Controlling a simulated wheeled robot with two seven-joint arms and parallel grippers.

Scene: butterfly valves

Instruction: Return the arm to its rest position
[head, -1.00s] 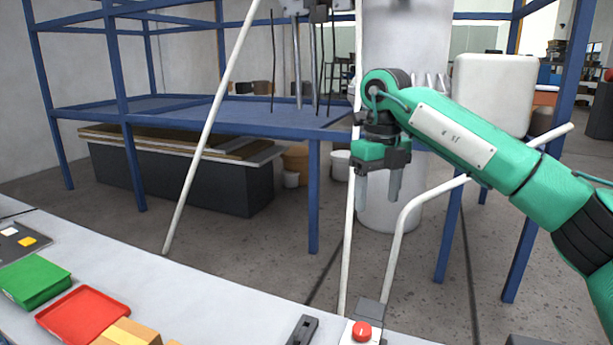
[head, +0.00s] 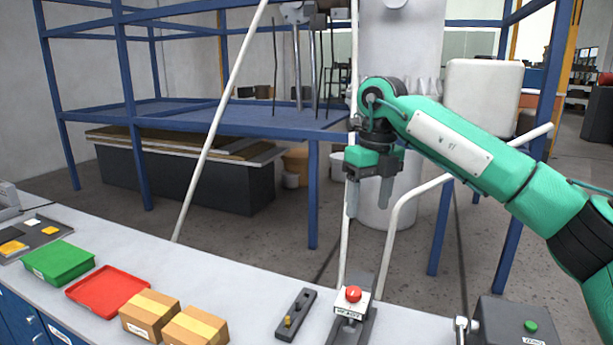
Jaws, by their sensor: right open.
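My right gripper (head: 369,196) hangs from the green arm that comes in from the right. Its two grey fingers point down and are apart, with nothing between them. It is in the air beyond the far edge of the workbench, above and behind the red button box (head: 351,300). It touches nothing that I can see. My left gripper is outside the head view. No butterfly valve can be made out for sure.
The grey workbench (head: 240,285) carries a green box (head: 58,262), a red tray (head: 105,291), two cartons (head: 150,312), a small black switch block (head: 296,314) and a dark box with a green button (head: 505,322). A blue frame (head: 314,195) and white pipes stand behind.

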